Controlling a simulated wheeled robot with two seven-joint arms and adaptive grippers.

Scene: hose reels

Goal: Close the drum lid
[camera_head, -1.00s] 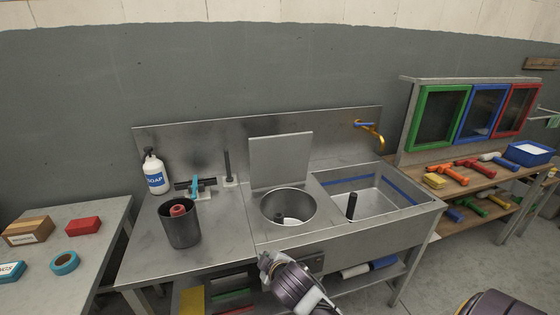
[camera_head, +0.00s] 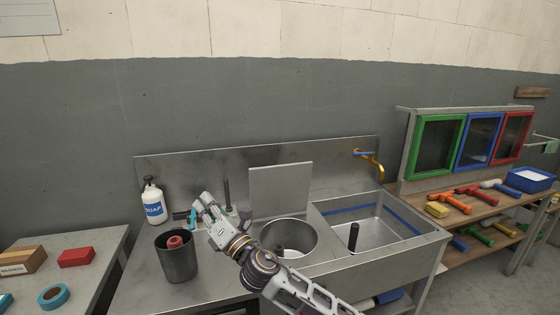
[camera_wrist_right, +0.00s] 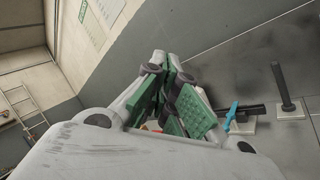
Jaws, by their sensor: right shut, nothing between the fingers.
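The drum (camera_head: 300,234) is a round metal well set in the steel counter. Its square grey lid (camera_head: 280,189) stands upright at the drum's back edge, open. My right gripper (camera_head: 204,203) is shut and empty, in front of and to the left of the lid, above the counter. My right forearm covers the drum's front left part in the head view. In the right wrist view the closed fingers (camera_wrist_right: 172,72) show with green pads; the lid does not show there. My left gripper is not in view.
A soap bottle (camera_head: 153,203) and a dark canister (camera_head: 177,257) stand to the left. A dark upright post (camera_head: 227,194) is behind my right gripper. A sink basin (camera_head: 375,236) with a yellow tap (camera_head: 371,164) lies to the right.

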